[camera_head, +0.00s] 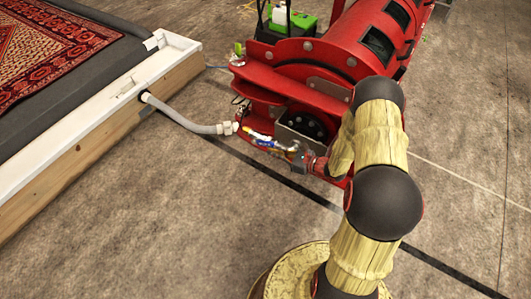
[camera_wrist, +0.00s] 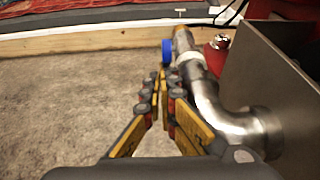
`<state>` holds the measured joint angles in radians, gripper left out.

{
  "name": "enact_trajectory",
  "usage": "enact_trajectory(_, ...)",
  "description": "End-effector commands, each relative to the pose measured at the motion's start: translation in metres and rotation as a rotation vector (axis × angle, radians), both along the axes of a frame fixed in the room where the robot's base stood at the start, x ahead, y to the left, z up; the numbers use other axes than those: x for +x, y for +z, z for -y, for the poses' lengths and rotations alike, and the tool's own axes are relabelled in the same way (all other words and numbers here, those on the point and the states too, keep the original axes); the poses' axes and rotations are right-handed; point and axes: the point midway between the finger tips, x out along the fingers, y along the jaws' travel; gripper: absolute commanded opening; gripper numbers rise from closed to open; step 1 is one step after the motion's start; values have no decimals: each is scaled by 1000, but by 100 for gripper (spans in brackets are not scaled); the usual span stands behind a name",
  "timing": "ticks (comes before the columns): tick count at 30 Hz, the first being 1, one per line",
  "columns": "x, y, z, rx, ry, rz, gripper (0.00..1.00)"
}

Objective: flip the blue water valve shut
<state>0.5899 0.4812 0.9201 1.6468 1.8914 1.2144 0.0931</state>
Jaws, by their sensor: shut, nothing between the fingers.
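The blue water valve handle (camera_wrist: 167,52) shows in the wrist view as a small upright blue piece at the left side of a metal pipe (camera_wrist: 207,100). In the head view a blue spot, the valve (camera_head: 264,142), shows on the pipework low on the red machine. My gripper (camera_wrist: 161,80) is shut and empty, its fingertips just below the blue handle in the wrist view. I cannot tell whether they touch it. In the head view my gripper (camera_head: 299,158) is small beside the pipework, partly hidden by my arm.
A red machine (camera_head: 318,62) stands behind the pipework. A grey hose (camera_head: 185,121) runs to a wood-sided, white-rimmed pit (camera_head: 95,132) with a patterned rug (camera_head: 45,50). A grey metal plate (camera_wrist: 265,85) stands close at the right in the wrist view. The floor at left is clear.

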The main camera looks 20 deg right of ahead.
Motion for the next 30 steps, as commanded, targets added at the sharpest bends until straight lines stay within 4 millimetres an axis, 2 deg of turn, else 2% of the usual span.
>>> enact_trajectory(1, 1, 12, 0, -18, 2, -22, 0)
enact_trajectory(12, 9, 42, -7, -186, 4, -251, 0)
enact_trajectory(30, 28, 75, -23, -421, 4, -583, 0)
